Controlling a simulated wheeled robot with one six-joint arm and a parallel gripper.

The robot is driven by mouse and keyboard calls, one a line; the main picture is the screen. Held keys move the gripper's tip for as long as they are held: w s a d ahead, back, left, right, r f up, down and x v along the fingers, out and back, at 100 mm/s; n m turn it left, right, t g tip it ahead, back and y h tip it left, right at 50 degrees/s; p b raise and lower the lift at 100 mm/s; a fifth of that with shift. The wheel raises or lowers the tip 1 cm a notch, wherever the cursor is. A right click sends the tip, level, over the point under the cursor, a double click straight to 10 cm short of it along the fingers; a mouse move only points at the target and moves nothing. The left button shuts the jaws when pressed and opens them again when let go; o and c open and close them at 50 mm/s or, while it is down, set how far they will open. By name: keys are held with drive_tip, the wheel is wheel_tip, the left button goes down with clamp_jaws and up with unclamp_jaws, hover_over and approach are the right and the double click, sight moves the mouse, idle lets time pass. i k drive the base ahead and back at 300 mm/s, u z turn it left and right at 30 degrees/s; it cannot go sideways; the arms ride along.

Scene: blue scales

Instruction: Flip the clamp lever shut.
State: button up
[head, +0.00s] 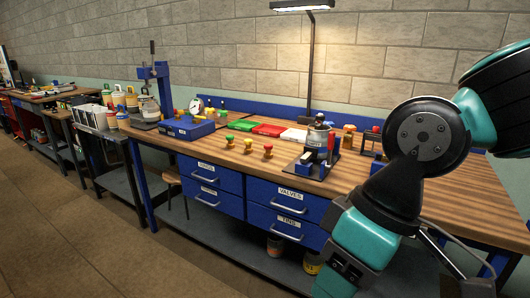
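A small clamp fixture (306,166) stands near the front edge of the wooden bench, right of the middle in the head view. It has a dark base, blue parts and a metal cylinder (317,137) on it. A small red piece (331,141) stands upright at its right side and looks like the clamp lever; it is too small to be sure. My teal and black arm comes in from the right and bends down in front of the bench, to the right of the fixture. The gripper fingers do not show; the arm runs out at the bottom edge.
The wooden bench (224,151) has blue drawers (288,196) below. Red and yellow knobbed pieces (268,151) stand left of the fixture. Green, red and white trays (268,130) lie behind. A lamp (309,70) rises at the back. A blue press (155,88) stands left.

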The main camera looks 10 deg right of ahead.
sight(331, 137)
drive_tip(key=u, duration=0.05)
drive_tip(key=k, duration=0.55)
drive_tip(key=z, duration=0.85)
drive_tip(key=i, duration=1.25)
drive_tip(key=u, duration=0.6)
drive_tip(key=i, duration=0.4)
drive_tip(key=u, duration=0.45)
